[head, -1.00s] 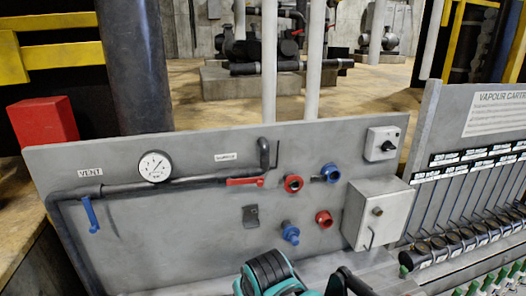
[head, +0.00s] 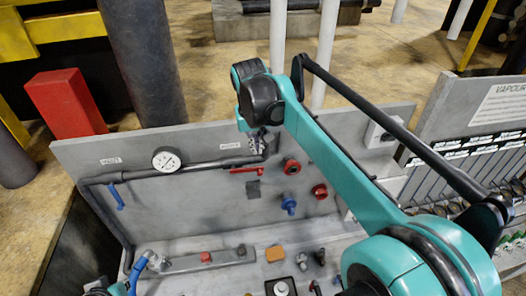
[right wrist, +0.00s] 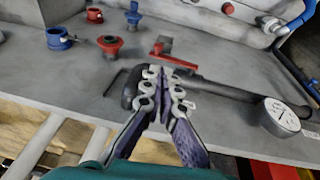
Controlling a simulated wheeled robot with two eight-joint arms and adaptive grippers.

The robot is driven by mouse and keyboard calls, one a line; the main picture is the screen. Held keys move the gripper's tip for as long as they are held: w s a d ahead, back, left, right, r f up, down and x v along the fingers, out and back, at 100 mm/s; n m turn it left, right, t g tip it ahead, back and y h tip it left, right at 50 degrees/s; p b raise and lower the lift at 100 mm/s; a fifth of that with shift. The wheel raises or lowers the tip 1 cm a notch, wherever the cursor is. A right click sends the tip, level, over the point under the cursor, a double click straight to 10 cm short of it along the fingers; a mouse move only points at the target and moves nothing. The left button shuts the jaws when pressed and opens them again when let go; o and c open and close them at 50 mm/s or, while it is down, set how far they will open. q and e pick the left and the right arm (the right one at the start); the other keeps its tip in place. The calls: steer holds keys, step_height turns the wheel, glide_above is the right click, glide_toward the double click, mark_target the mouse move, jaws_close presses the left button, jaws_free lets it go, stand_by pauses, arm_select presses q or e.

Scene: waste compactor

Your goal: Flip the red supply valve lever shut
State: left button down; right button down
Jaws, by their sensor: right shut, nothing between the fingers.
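The red supply valve lever (head: 246,170) lies level along the dark pipe (head: 205,175) on the grey panel, just left of the pipe's upward bend. It also shows in the right wrist view (right wrist: 165,48), beyond my fingertips. My right arm reaches in from the right in the head view. My right gripper (head: 260,144) points down near the pipe bend, above the lever's right end. In the right wrist view its fingers (right wrist: 163,76) are shut and empty, seemingly apart from the lever. They hide part of the pipe.
A pressure gauge (head: 166,159) and a blue lever (head: 116,196) are to the left on the panel. Red fittings (head: 291,167) and a blue fitting (head: 289,203) are to the right. Several small parts lie on the bench (head: 225,245) below.

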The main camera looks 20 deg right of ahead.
mark_target(260, 172)
steer(key=shift+w+d+r, duration=0.1)
steer(key=shift+w+r, duration=0.1)
steer(key=shift+r, duration=0.3)
steer(key=shift+f, duration=0.1)
steer(key=p+x, duration=0.3)
steer(key=x, duration=1.1)
steer(key=shift+s, duration=0.1)
steer(key=shift+d+f+y+b, duration=0.15)
steer(key=shift+f+y+b, duration=0.15)
steer(key=shift+b, duration=0.25)
